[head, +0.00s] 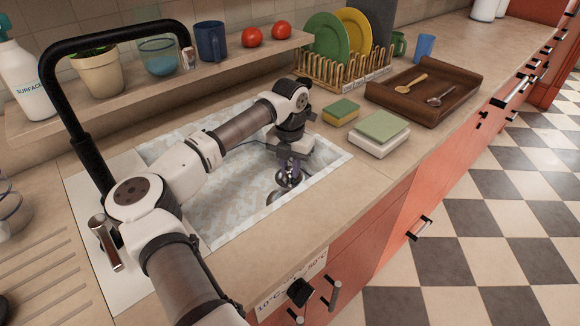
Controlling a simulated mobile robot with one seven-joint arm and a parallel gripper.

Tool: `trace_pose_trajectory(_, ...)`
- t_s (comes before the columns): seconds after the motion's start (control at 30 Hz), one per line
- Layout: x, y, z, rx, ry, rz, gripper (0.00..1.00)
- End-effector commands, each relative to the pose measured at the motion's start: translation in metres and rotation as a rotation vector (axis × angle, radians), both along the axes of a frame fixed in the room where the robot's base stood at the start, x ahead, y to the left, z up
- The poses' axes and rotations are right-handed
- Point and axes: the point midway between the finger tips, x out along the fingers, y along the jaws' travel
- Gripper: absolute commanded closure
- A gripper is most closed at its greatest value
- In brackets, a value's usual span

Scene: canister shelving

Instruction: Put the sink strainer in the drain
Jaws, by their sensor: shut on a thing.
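The sink (238,222) is a pale, mottled basin set in the counter. My gripper (289,172) points down inside the right part of the sink. It is shut on a small, round, shiny metal piece, which appears to be the sink strainer (287,180). A dark round shape, which looks like the drain (277,195), shows just below and left of the strainer. The gripper and strainer partly cover it. I cannot tell whether the strainer touches the drain or hangs above it.
A black faucet (88,130) arches at the left. A sponge (341,112) and a white box with a green top (380,134) stand right of the sink. Behind are a dish rack (340,72), a tray with spoons (424,88) and a shelf (120,104).

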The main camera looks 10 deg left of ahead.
Motion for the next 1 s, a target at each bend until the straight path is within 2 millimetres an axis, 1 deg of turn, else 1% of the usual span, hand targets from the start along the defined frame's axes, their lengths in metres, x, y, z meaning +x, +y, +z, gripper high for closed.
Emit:
trace_pose_trajectory(0.13, 0.001, 0.0, -0.001, 0.002, 0.002, -0.001, 1.0)
trace_pose_trajectory(0.27, 0.0, 0.0, -0.006, 0.002, 0.003, -0.001, 1.0)
trace_pose_trajectory(1.0, 0.0, 0.0, -0.05, 0.001, 0.003, -0.001, 1.0)
